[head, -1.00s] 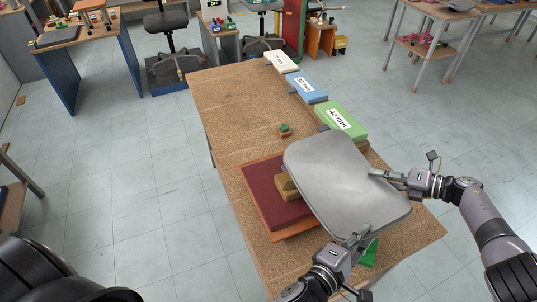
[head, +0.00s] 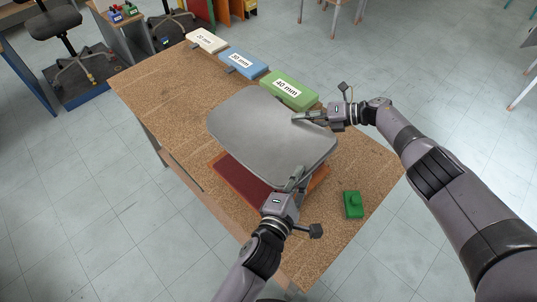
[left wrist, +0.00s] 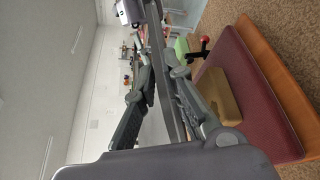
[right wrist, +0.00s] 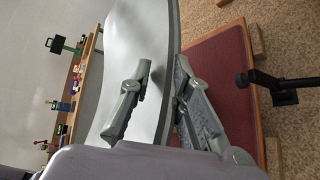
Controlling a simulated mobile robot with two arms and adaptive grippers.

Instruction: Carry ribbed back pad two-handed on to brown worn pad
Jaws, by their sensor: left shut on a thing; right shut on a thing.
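The grey back pad (head: 265,130) is a flat panel with rounded corners, held above the table; no ribs show on its top face. My left gripper (head: 296,178) is shut on its near edge, and my right gripper (head: 308,117) is shut on its right edge. Below it lies a dark maroon-brown pad (head: 238,178) on an orange-brown board, mostly covered in the head view. The left wrist view shows this lower pad (left wrist: 235,60) with a tan block (left wrist: 217,95) on it, and a gap under the grey panel. The right wrist view also shows the lower pad (right wrist: 220,65).
White (head: 206,40), blue (head: 243,63) and green "40 mm" (head: 290,88) blocks line the table's far side. A green knobbed block (head: 353,204) sits at the right. The speckled tabletop (head: 165,95) is clear at left.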

